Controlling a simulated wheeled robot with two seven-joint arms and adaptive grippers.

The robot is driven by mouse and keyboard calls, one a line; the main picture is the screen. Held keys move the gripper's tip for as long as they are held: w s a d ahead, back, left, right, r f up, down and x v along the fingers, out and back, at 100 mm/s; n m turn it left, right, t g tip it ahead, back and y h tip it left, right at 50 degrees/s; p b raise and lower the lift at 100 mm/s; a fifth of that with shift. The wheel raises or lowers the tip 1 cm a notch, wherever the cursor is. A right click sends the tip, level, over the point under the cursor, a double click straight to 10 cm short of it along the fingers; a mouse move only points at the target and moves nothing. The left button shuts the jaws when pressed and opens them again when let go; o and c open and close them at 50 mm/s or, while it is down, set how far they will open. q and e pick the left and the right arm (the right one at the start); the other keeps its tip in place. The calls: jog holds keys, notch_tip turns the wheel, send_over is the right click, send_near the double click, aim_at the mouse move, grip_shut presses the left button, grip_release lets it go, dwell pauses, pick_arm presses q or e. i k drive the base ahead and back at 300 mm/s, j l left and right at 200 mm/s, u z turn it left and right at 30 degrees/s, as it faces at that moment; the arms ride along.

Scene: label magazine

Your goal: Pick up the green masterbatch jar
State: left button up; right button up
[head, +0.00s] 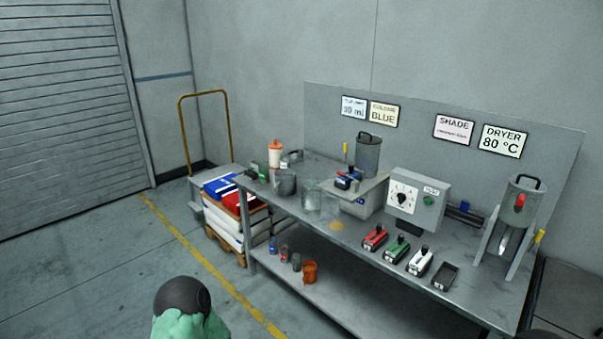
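A green container (397,249) with a black top piece sits on the workbench, between a red one (375,238) and a white one (420,261) of like shape. It is small in the view, and I cannot tell for sure that it is the masterbatch jar. Small jars stand on the lower shelf, one blue (273,245) and one dark greyish (296,262), whose exact colour is unclear. Neither of my grippers shows. Only a green and black part of my own arm is at the bottom left.
The workbench (465,236) also holds a black open tray (445,275), a dial box (416,199), a hopper stand (512,225) and metal pots (285,183). An orange bucket (310,272) stands on the lower shelf. A loaded cart (233,205) is at the left. Floor in front is clear.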

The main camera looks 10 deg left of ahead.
aim_at(263, 166)
jog(key=i+j+z, duration=0.35)
jog(key=j, duration=0.25)
jog(key=i+j+z, duration=0.35)
jog(key=j, duration=0.35)
jog(key=i+j+z, duration=0.15)
jog(key=j, duration=0.2)
